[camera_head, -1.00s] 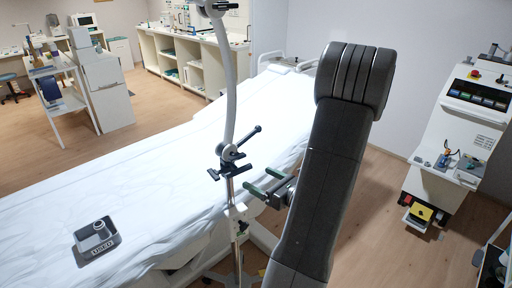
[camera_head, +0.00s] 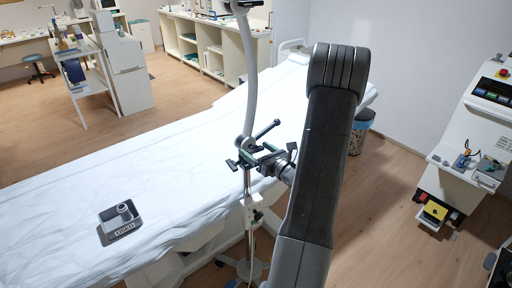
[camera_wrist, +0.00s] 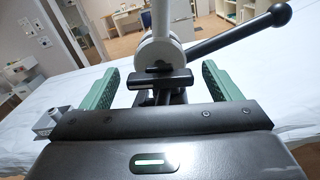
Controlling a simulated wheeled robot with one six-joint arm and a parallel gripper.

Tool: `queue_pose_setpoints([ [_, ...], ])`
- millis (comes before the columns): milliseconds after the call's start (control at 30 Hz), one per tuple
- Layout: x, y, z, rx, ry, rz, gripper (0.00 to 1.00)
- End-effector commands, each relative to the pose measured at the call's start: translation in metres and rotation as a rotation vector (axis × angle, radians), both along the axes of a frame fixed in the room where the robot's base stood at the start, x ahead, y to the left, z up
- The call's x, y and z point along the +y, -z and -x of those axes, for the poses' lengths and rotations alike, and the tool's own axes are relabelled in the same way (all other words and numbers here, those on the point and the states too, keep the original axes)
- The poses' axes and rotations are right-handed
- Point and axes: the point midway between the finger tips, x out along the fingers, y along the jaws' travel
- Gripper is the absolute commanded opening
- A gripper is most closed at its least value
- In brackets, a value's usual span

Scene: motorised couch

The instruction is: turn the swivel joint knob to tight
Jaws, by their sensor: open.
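The swivel joint (camera_head: 243,144) is a light round hub on an upright pole beside the couch. A black lever (camera_head: 266,129) with a rounded end slants up to the right from it. A black T-shaped knob (camera_wrist: 160,80) sits just below the hub in the wrist view. My gripper (camera_wrist: 161,85) is open, with one green finger on each side of the T-shaped knob and visible gaps between. In the head view my gripper (camera_head: 260,157) is at the pole, just right of and below the hub. I cannot read any tight or loose marking.
The white-covered couch (camera_head: 170,165) lies behind the pole, with a grey tray (camera_head: 120,222) on its left part. A curved pale arm (camera_head: 248,65) rises from the joint. A white equipment cart (camera_head: 470,150) stands at the right. Floor is clear between couch and cart.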

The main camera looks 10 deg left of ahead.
Motion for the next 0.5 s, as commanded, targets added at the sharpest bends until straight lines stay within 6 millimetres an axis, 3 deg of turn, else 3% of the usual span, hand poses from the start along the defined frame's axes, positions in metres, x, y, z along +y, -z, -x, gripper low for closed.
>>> queue_pose_setpoints([
  [400, 0.0087, 0.0003, -0.0065, 0.0, 0.0, 0.0, 0.84],
  [433, 0.0087, 0.0003, -0.0065, 0.0, 0.0, 0.0, 0.82],
  [500, 0.0087, 0.0003, -0.0065, 0.0, 0.0, 0.0, 0.68],
])
